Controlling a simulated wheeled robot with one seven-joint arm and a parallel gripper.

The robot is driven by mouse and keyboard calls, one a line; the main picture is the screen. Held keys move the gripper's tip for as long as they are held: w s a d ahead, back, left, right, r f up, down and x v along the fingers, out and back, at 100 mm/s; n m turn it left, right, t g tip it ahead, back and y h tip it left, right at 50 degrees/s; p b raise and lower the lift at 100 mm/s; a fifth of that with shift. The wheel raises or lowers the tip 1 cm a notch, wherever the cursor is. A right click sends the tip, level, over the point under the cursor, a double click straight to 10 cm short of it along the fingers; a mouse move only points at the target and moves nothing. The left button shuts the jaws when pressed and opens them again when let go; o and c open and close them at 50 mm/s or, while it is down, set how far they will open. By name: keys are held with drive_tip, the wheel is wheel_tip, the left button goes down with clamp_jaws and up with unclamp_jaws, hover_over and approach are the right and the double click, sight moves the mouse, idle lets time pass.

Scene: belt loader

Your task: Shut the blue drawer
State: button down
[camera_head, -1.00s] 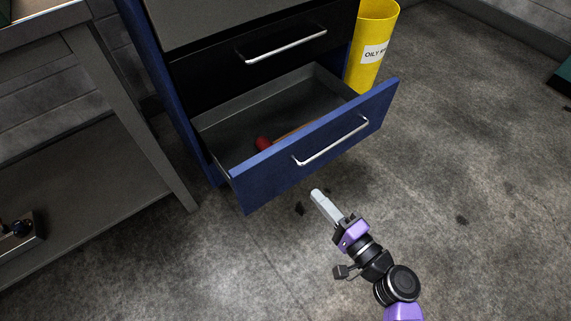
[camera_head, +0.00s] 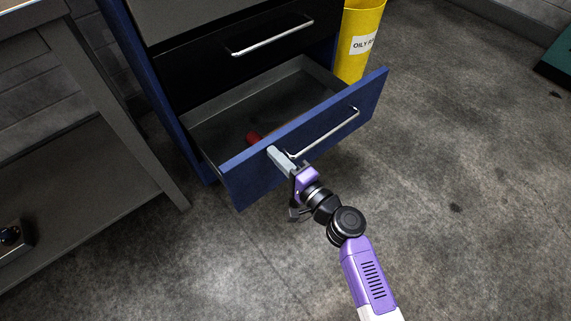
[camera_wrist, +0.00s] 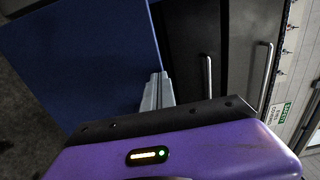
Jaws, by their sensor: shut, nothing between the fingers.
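The blue drawer (camera_head: 235,185) is the bottom drawer of a cabinet. It stands pulled out, with a silver bar handle (camera_head: 325,132) on its blue front. A red object (camera_head: 254,138) lies inside it, partly hidden by the front panel. My gripper (camera_head: 271,150) is shut and empty, its fingertips at the drawer front just left of the handle in the head view. I cannot tell whether the fingers touch the panel. In the wrist view, the shut fingers (camera_wrist: 158,82) lie against the view of a blue surface (camera_wrist: 85,60).
A black drawer (camera_head: 245,55) above is shut, with its own silver handle. A yellow bin (camera_head: 358,40) stands right of the cabinet. A grey workbench (camera_head: 115,125) stands at the left. The concrete floor in front and to the right is clear.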

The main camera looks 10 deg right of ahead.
drive_tip(key=shift+w+a, duration=0.15)
drive_tip(key=shift+w, duration=0.1)
